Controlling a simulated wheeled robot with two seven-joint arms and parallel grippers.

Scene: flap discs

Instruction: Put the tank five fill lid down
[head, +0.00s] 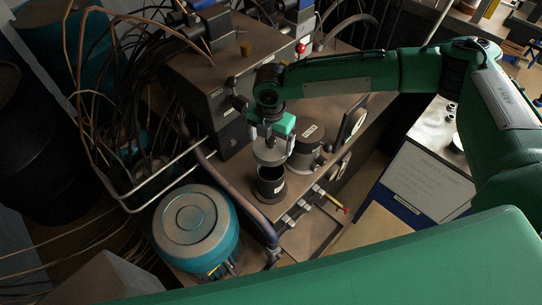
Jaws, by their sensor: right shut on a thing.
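My right gripper (268,133) points down near the middle of the head view, shut on a round grey lid (270,153). The lid looks apart from the neck; the exact gap is hard to judge. A similar fill neck with its lid on (308,150) stands just right of the held lid. My left gripper is not in view.
A teal drum with a grey top (195,222) stands at the lower left. Pipes and small valves (300,210) run in front of the neck. A grey machine box (205,80) and many loose cables are behind left.

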